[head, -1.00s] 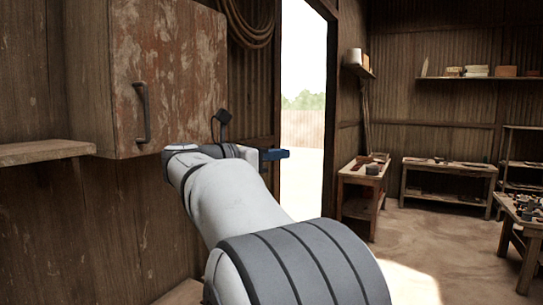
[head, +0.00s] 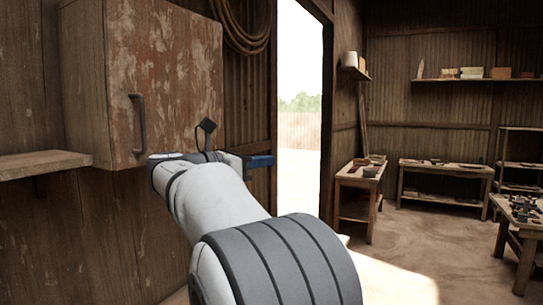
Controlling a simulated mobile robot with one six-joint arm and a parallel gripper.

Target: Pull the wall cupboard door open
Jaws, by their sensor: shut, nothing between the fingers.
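The wall cupboard (head: 88,85) hangs on the left wall with its rust-stained door (head: 175,75) closed. A dark upright bar handle (head: 138,124) sits near the door's left edge. My gripper (head: 260,161) is at the end of my pale arm, just beyond the door's lower right corner in the picture. Part of my wrist covers the door's lower edge.
A wooden shelf (head: 40,164) juts out below and left of the cupboard. A coiled rope (head: 243,28) hangs right of it, beside an open doorway (head: 300,130). Workbenches (head: 445,170) stand at the back right. The floor before them is partly clear.

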